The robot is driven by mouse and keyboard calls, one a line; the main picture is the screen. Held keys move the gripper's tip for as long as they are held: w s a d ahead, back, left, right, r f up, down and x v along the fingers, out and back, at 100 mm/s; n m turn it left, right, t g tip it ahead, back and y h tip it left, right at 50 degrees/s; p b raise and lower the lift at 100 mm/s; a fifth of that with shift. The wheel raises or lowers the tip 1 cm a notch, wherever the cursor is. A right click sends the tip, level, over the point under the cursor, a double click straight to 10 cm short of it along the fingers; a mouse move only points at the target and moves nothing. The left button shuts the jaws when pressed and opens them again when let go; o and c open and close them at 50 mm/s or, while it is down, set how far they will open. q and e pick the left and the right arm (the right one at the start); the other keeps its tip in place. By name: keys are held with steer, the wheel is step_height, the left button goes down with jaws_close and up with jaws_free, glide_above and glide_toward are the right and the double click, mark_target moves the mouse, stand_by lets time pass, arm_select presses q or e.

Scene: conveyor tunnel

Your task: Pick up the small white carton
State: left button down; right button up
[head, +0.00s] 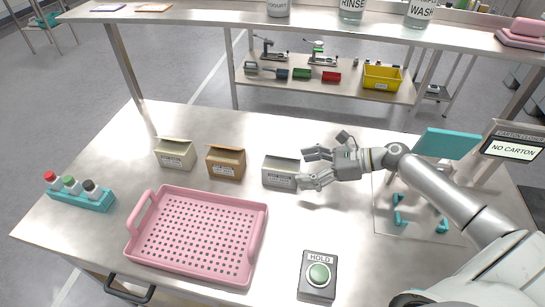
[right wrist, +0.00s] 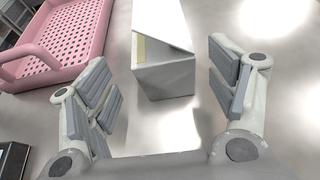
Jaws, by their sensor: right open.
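The small white carton (head: 280,180) stands on the steel table, third from the left in a row of cartons. Its top flap looks raised. My right gripper (head: 306,167) is open at the carton's right side, with its fingers pointing left toward it. In the right wrist view the white carton (right wrist: 164,82) lies ahead, between the lines of the two spread fingers, with gaps on both sides. The fingers are not closed on it. My left gripper is not in view.
A brown carton (head: 225,163) and a cream carton (head: 175,155) stand to the left. A pink perforated tray (head: 258,222) lies in front of them. A HOLD button box (head: 318,276), a teal rack of bottles (head: 82,199) and teal fixtures (head: 398,217) also stand on the table.

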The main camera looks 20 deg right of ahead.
mark_target(283, 170)
steer(key=shift+p+x, duration=0.3)
steer(key=shift+x, duration=0.85)
steer(key=p+x, duration=0.1)
steer(key=x, duration=0.3)
steer(key=shift+w+d+f, duration=0.15)
steer(key=shift+w+a+f, duration=0.25)
steer(key=shift+a+f, duration=0.05)
steer(key=shift+a, duration=0.05)
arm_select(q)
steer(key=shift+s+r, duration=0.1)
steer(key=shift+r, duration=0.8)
arm_select(e)
steer(key=c, duration=1.1)
